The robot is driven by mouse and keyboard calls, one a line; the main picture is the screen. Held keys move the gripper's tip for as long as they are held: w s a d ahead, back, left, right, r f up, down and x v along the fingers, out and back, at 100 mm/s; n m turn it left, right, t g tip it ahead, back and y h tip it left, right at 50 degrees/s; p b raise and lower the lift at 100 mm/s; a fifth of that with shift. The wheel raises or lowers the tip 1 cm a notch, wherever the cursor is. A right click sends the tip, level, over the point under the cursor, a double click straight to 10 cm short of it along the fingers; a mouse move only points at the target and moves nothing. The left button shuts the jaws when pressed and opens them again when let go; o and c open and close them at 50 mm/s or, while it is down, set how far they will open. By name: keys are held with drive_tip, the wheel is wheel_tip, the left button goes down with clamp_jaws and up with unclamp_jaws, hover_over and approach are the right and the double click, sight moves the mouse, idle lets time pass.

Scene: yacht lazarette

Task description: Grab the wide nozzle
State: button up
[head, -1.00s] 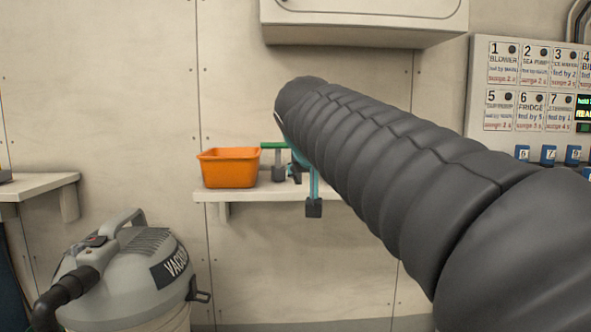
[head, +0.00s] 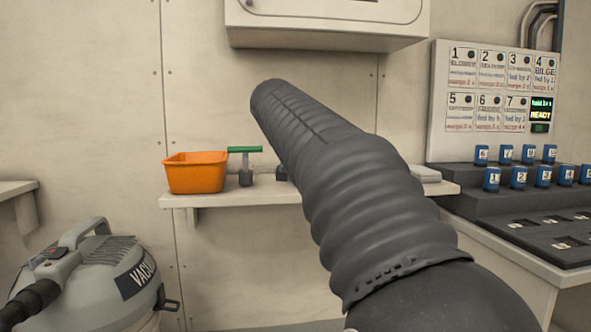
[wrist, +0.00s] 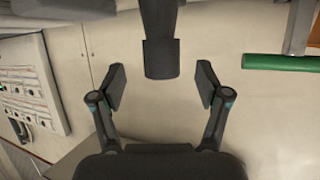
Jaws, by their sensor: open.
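A wide T-shaped piece with a green crossbar (head: 245,150) on a grey stem stands on the wall shelf, right of the orange bin; it looks like the wide nozzle. In the wrist view its green bar (wrist: 290,62) is at the right, outside my fingers. A dark, narrower piece (wrist: 161,40) hangs into the top middle of the wrist view, its end between my fingertips in the picture; I cannot tell the depth. A dark bit (head: 281,174) beside my arm may be the same piece. My gripper (wrist: 162,86) is open and empty; my arm hides it in the head view.
An orange bin (head: 195,175) sits at the left end of the shelf (head: 215,197). A vacuum (head: 90,280) stands at lower left. A cabinet (head: 325,22) hangs above. At right are a label panel (head: 440,135) and a console with blue numbered blocks (head: 491,178).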

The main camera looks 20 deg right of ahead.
drive_tip(key=shift+p+x, duration=0.45)
drive_tip(key=shift+x, duration=2.2)
drive_tip(key=shift+a+f, duration=0.1)
drive_tip(key=shift+c, duration=0.3)
drive_tip(key=c, duration=1.2)
